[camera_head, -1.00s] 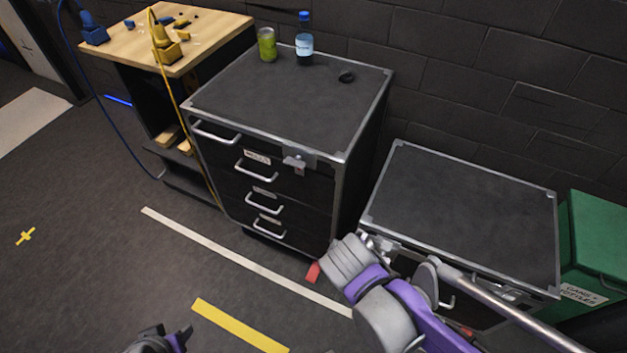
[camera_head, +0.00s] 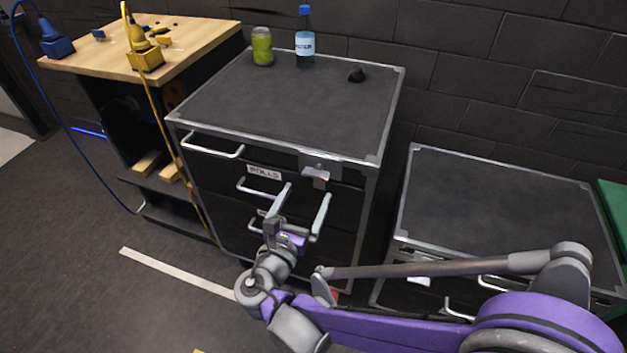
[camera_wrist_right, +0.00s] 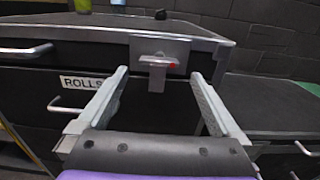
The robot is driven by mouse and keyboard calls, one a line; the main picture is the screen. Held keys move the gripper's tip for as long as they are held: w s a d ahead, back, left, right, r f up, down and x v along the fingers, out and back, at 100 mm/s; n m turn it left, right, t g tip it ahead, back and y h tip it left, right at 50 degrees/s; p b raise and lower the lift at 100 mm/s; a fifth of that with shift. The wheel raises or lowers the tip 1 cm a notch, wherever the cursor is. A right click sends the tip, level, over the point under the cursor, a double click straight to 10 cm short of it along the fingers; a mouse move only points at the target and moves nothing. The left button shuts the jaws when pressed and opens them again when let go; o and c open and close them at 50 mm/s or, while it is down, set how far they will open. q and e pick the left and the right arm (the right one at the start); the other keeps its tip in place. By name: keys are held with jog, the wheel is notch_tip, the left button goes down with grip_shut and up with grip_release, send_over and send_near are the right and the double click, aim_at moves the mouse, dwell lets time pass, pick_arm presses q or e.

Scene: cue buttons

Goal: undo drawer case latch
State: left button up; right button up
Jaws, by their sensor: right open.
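The drawer case (camera_head: 290,95) is black with metal edges and stands against the wall. Its latch (camera_head: 315,173) is a silver piece at the top right of the front. In the right wrist view the latch (camera_wrist_right: 157,64) is T-shaped, with a level bar, a stem pointing down and a red spot at its right. My right gripper (camera_head: 306,194) is open and empty in front of the case, just below the latch in the head view. In the right wrist view its fingers (camera_wrist_right: 160,76) stand left and right of the latch stem, seemingly still short of it. My left gripper is out of view.
Silver drawer handles (camera_head: 212,147) jut from the case front, near a "ROLLS" label (camera_head: 264,173). A can (camera_head: 262,46), a bottle (camera_head: 305,40) and a small black item (camera_head: 357,74) stand on top. A lower case (camera_head: 490,205) is at right, a wooden workbench (camera_head: 190,45) at left.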

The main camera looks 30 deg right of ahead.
aim_at(314, 177)
jog(key=x, duration=0.6)
jog(key=shift+w+b, duration=0.15)
jog(key=shift+b, duration=0.15)
jog(key=shift+c, duration=0.3)
jog(key=c, duration=1.1)
jog(key=shift+c, duration=0.2)
